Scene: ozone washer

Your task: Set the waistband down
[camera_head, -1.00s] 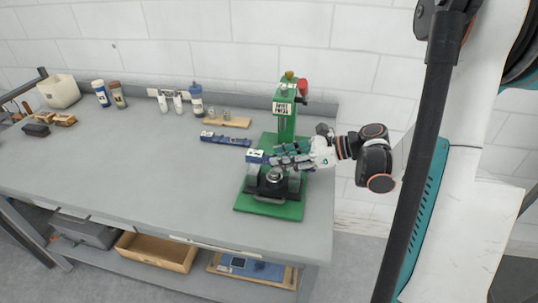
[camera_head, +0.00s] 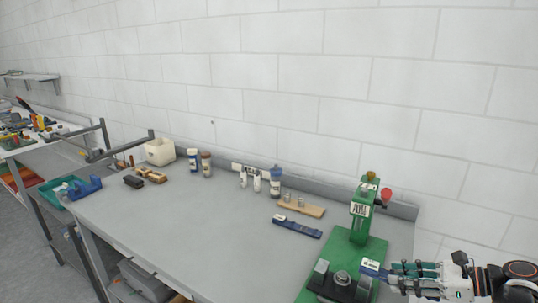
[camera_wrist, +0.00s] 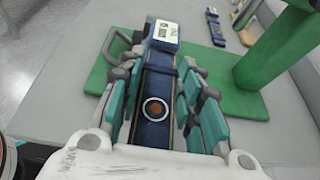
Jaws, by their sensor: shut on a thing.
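The waistband (camera_wrist: 158,82) is a dark blue strap with a round brown-centred emblem and a white printed label at its far end. In the wrist view it lies lengthwise between the teal and grey fingers of my gripper (camera_wrist: 165,98), which is shut on it. In the head view my gripper (camera_head: 412,272) is at the lower right, and the waistband's label end (camera_head: 371,266) shows by the green press (camera_head: 361,218). The waistband is over or beside the press's green base (camera_wrist: 100,75); its exact height cannot be told. Its near part is partly hidden by my fingers.
Another blue strap (camera_head: 297,227) lies on the grey bench (camera_head: 200,225), by a wooden block with metal pieces (camera_head: 301,208). Bottles (camera_head: 275,182) and a cream bin (camera_head: 160,151) stand along the back. The bench's middle is clear. The press post (camera_wrist: 275,50) rises close to my gripper.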

